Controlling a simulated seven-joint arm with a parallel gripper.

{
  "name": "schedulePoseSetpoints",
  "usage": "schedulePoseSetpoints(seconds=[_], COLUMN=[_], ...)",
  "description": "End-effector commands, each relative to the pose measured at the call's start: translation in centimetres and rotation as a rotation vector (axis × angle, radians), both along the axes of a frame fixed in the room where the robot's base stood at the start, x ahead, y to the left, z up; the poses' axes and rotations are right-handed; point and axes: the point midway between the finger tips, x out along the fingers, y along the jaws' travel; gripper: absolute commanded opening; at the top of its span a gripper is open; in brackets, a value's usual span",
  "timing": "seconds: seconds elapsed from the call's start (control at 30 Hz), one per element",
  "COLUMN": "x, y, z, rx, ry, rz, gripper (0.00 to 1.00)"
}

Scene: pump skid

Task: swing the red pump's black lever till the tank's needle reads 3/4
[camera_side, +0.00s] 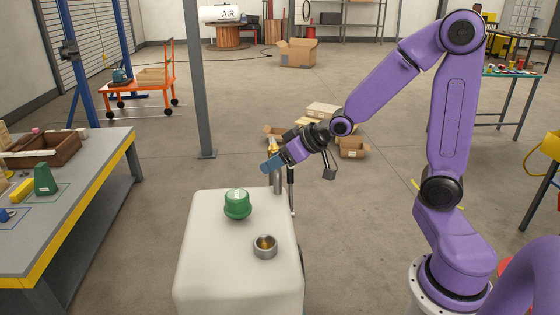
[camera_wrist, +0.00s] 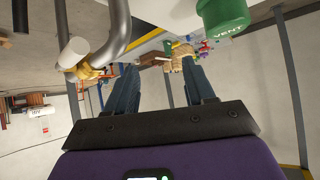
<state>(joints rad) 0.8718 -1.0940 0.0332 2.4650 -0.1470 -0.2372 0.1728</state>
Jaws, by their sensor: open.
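The white tank (camera_side: 215,270) stands at bottom centre of the side view, with a green cap (camera_side: 238,205) on top; in the wrist view the cap (camera_wrist: 222,18) is marked VENT. No gauge face or needle shows. The red pump cannot be made out. A thin dark upright rod (camera_side: 291,190) stands behind the tank; I cannot tell whether it is the black lever. My gripper (camera_side: 270,165) is above the tank's far edge, beside a grey pipe. In the wrist view my gripper's two fingers (camera_wrist: 160,75) are apart, with nothing held between them.
The grey pipe (camera_side: 277,182) rises behind the tank; its bend (camera_wrist: 122,30) is close to my fingers in the wrist view. A grey ring fitting (camera_side: 265,247) sits on the tank top. A workbench (camera_side: 95,190) stands left, cardboard boxes (camera_side: 352,148) lie behind. Floor between is open.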

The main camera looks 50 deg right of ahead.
Motion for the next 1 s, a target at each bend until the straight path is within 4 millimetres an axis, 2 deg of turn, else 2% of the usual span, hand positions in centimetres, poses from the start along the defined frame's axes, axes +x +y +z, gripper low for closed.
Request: schedulePoseSetpoints(seconds=[0.07,0.17,0.3,0.4,0.6,0.8,1.0], x=[-1.2,-4.1,-9.9,-14.0,-19.6,-23.3,-25.9], y=[1.5,4.0,7.3,8.5,8.9,8.4,7.7], z=[-0.2,-0.8,-1.5,-1.9,-2.0,-1.8,-1.7], rx=[-0.018,-0.066,-0.163,-0.237,-0.350,-0.434,-0.506], ry=[0.039,0.124,0.269,0.363,0.484,0.559,0.616], rz=[0.047,0.144,0.313,0.426,0.578,0.682,0.759], gripper=[0.54,0.54,0.54,0.54,0.54,0.54,0.54])
